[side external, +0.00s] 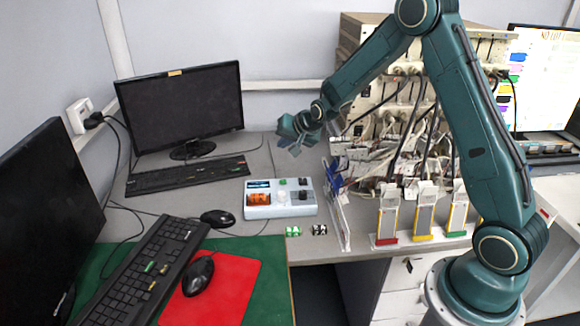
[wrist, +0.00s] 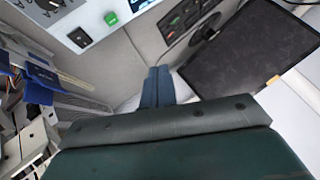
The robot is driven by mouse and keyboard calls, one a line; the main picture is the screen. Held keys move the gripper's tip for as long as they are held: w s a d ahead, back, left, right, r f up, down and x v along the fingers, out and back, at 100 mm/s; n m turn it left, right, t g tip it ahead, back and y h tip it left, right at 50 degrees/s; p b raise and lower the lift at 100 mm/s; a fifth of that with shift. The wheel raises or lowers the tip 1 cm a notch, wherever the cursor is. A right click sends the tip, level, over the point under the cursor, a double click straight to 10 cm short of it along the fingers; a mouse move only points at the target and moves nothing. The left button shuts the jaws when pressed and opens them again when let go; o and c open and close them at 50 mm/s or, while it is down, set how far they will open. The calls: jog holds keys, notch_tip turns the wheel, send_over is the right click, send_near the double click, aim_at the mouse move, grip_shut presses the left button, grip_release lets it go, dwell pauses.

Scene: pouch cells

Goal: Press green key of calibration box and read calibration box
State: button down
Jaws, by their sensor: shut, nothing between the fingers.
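The calibration box (side external: 270,213) is a pale blue-white case on the grey desk. Its top carries a small display (side external: 259,185), an orange part at the left, a white round part in the middle and black switches at the right. The green key (side external: 282,181) is near the back edge of its top. The box also shows at the top left of the wrist view, with the green key (wrist: 111,18) and a black switch (wrist: 79,37). My gripper (side external: 294,149) is shut and empty, in the air above and behind the box, apart from it. The display cannot be read.
A clear upright panel (side external: 339,210) stands right of the box, before a rack with many cables (side external: 390,150). Pouch cells in coloured stands (side external: 424,222) are further right. Small green (side external: 293,231) and black (side external: 319,229) blocks lie in front. A monitor (side external: 182,108) and keyboard (side external: 190,175) stand left.

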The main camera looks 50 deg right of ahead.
aim_at(283, 182)
jog(key=shift+w+d+f+m, duration=0.15)
jog(key=shift+w+d+f, duration=0.1)
jog(key=shift+f, duration=0.3)
jog(key=shift+w+d+f+m, duration=0.1)
jog(key=shift+w+d+f, duration=0.15)
jog(key=shift+f, duration=0.3)
jog(key=shift+w+d+f+m, duration=0.15)
jog(key=shift+w+d+f, duration=0.1)
jog(key=shift+f, duration=0.3)
jog(key=shift+s+f, duration=0.1)
jog(key=shift+f, duration=0.05)
jog(key=shift+f, duration=4.2)
jog(key=shift+f, duration=0.15)
jog(key=shift+f, duration=0.3)
jog(key=shift+f, duration=0.45)
jog(key=shift+r, duration=0.9)
